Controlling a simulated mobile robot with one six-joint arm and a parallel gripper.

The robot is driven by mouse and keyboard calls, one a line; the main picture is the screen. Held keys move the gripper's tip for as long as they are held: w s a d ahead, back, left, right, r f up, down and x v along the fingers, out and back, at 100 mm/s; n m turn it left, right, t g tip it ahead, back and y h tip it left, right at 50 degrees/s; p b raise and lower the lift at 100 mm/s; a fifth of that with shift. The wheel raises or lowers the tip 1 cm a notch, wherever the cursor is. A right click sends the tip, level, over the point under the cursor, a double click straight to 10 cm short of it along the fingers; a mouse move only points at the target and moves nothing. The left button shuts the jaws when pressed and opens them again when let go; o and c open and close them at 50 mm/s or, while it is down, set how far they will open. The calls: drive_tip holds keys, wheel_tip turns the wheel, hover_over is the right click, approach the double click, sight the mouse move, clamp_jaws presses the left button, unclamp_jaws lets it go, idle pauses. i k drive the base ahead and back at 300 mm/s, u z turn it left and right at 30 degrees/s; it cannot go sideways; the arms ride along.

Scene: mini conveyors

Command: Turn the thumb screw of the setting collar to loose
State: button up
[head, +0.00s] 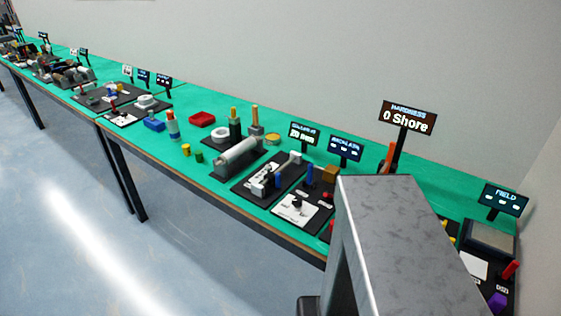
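I cannot make out the setting collar or its thumb screw for certain in the head view; the small parts on the bench are too small to tell apart. My gripper does not show. A large grey block, which seems to be part of my own arm, fills the lower right and hides some of the bench.
A long green bench (186,135) runs from far left to right along a grey wall. A grey roller (238,153), a red tray (202,119), a hardness display (408,117) and a field display (504,198) stand on it. The floor in front at left is clear.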

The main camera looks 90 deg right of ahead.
sight(268, 167)
drive_tip(key=z, duration=0.85)
drive_tip(key=i, duration=0.55)
drive_tip(key=u, duration=0.05)
drive_tip(key=k, duration=0.6)
drive_tip(key=u, duration=0.05)
